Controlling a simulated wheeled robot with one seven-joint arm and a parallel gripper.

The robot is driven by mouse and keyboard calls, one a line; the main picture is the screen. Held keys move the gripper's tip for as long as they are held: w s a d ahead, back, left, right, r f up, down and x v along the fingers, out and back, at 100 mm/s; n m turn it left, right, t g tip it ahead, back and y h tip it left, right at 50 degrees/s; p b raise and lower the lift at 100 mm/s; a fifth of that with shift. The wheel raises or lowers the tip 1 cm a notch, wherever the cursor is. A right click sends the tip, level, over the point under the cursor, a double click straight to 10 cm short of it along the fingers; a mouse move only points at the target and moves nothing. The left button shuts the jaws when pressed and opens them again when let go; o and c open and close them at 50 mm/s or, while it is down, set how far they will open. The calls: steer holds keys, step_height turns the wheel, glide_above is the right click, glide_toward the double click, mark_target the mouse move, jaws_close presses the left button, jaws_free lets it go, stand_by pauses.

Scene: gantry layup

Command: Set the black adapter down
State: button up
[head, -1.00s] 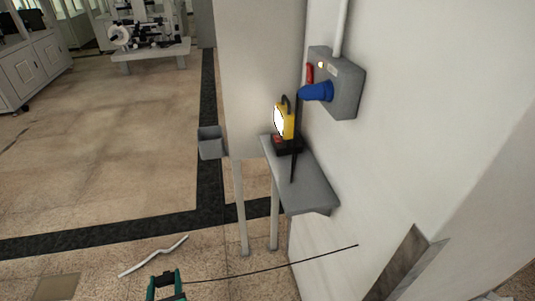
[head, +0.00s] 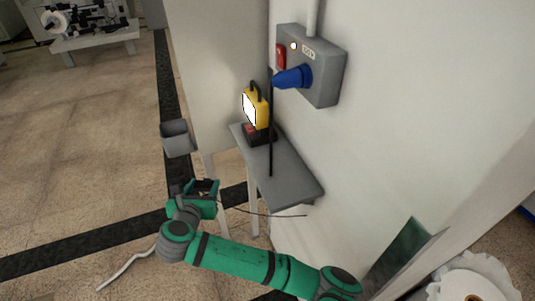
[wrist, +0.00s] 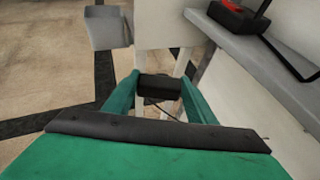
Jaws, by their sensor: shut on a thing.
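The black adapter (wrist: 160,86) is a small dark block between the two green fingers of my gripper (wrist: 158,90) in the wrist view. A thin cable hangs from it. In the head view my gripper (head: 203,187) is left of the grey wall shelf (head: 285,181), apart from it and in front of the grey bin. The adapter is too small and dark to make out clearly there. The shelf also shows at the upper right of the wrist view (wrist: 245,45).
A yellow work lamp (head: 258,106) on a black and red base stands at the shelf's far end, with a black cable along the shelf. A grey bin (head: 176,140) is left of the shelf. A socket box (head: 322,70) with a blue plug is above. The shelf's near half looks clear.

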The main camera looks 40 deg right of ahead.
steer(key=s+d+r+m+g+h, duration=0.2)
steer(key=s+d+r+m, duration=0.1)
steer(key=d+r, duration=0.8)
step_height(320, 180, up, 5)
steer(key=m+g+h, duration=0.1)
steer(key=g, duration=0.1)
glide_above(271, 164)
step_height(271, 164, down, 6)
steer(key=shift+d+f, duration=0.1)
step_height(271, 164, down, 3)
steer(key=shift+r, duration=0.1)
steer(key=shift+s+f, duration=0.15)
steer(key=shift+f, duration=0.05)
steer(key=shift+f, duration=0.15)
steer(key=o, duration=1.2)
steer(key=shift+o, duration=0.2)
